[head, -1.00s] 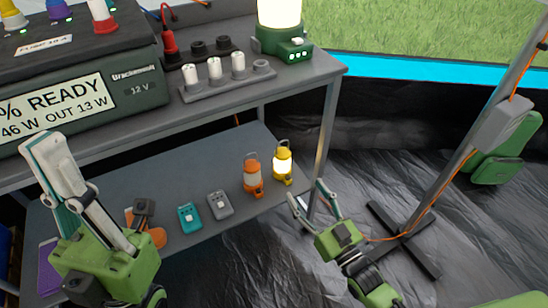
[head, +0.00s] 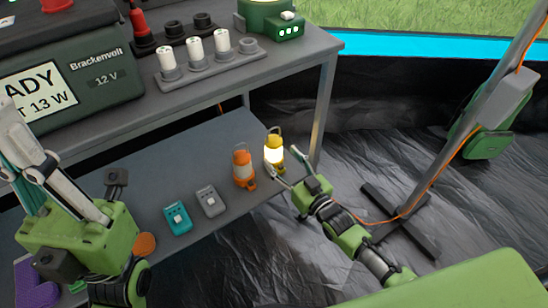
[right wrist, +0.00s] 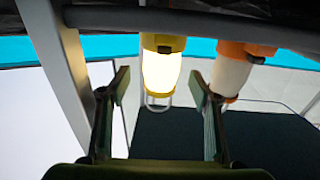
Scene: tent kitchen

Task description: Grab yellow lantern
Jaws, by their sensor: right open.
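The yellow lantern (head: 274,151) stands lit near the right end of the lower shelf. My right gripper (head: 283,162) is open at the lantern, its fingers pointing toward it. In the right wrist view, which shows things upside down, the yellow lantern (right wrist: 162,70) lies across the gap between the two spread fingers (right wrist: 160,88). I cannot tell whether either finger touches it. My left gripper (head: 22,150) is over the left side of the shelf, away from the lantern; its jaw gap is not clear.
An orange lantern (head: 243,170) stands close on the left of the yellow one, and shows near a finger in the right wrist view (right wrist: 230,75). A grey device (head: 210,201) and a teal device (head: 177,218) lie further left. A table leg (head: 323,110) rises just right.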

